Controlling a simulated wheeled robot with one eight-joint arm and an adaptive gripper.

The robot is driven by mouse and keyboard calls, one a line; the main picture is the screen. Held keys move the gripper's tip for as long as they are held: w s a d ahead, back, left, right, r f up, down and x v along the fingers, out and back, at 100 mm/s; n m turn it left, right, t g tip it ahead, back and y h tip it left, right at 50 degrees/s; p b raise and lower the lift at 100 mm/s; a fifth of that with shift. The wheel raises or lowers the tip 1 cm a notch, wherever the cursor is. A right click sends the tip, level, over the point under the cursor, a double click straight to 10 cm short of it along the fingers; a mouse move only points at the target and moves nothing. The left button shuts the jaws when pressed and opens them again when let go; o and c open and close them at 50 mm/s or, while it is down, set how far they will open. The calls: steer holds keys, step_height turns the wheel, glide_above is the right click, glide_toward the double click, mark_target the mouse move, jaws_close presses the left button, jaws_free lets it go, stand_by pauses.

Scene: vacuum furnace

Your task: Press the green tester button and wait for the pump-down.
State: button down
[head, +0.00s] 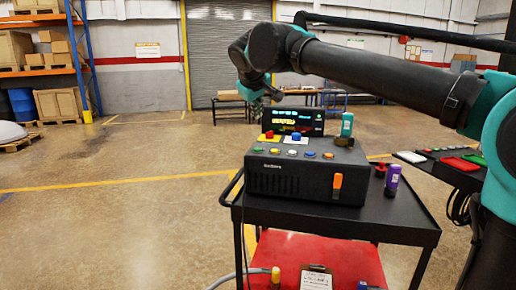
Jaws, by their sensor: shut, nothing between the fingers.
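The tester (292,182) is a dark box on a black cart. A row of small round buttons runs along its front top edge, and the green button (258,150) looks to be the leftmost. A lit display (297,118) with green and yellow readouts stands at the tester's back; its text is too small to read. My gripper (274,97) is shut and empty. It appears above and behind the display in the picture, apart from the green button. The fingers are small and dark here.
A red knob (270,133) and a blue knob (296,135) stand on top. A teal-topped piece (347,124) is at right. An orange handle (337,182) is on the front. A purple cylinder (392,180) stands on the cart (400,225). Open floor lies left.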

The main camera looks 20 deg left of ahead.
mark_target(257, 150)
steer(key=shift+f, duration=4.45)
steer(key=shift+f, duration=0.15)
steer(key=shift+f, duration=0.25)
steer(key=shift+f, duration=0.35)
steer(key=shift+r, duration=0.8)
